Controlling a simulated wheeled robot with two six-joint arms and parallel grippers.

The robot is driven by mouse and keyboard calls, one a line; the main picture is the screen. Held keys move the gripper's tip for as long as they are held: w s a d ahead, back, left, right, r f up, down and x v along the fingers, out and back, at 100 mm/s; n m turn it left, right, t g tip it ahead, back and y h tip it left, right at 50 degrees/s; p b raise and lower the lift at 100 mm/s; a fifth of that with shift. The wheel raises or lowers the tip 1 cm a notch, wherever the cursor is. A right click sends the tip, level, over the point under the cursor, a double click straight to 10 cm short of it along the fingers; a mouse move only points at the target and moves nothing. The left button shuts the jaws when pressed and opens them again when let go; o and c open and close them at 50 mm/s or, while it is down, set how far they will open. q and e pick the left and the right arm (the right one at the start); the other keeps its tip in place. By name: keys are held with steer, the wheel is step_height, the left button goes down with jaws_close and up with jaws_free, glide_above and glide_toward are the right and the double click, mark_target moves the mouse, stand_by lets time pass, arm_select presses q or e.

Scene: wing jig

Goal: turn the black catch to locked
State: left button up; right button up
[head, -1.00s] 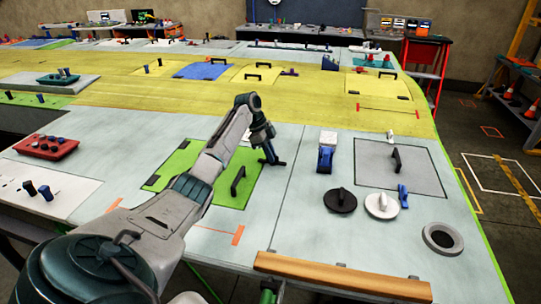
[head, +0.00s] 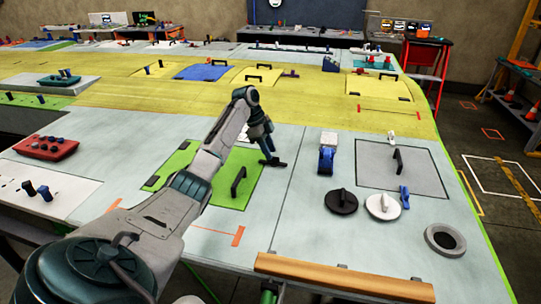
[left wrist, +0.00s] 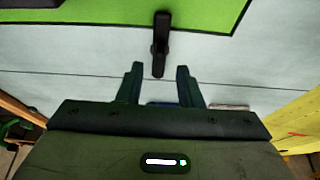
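The black catch (head: 277,162) sits at the right edge of the green panel (head: 215,190). In the left wrist view the catch (left wrist: 160,45) is a narrow bar lying across the panel's edge, one end over the green and the other over the pale surface. My left gripper (head: 265,150) is just above it. In the left wrist view the fingers (left wrist: 160,72) are apart, with the catch's near end in line with the gap between the tips. I see no firm contact. My right gripper is not in view.
A black handle (head: 238,181) stands on the green panel. To the right are a blue and white clamp (head: 326,158), a black knob disc (head: 341,201), a white knob disc (head: 383,206) and a grey panel (head: 425,175). A wooden bar (head: 340,277) runs along the front edge.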

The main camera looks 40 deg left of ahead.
arm_select(q)
steer(key=b+v, duration=0.2)
steer(key=v, duration=0.7)
steer(key=shift+a, duration=0.1)
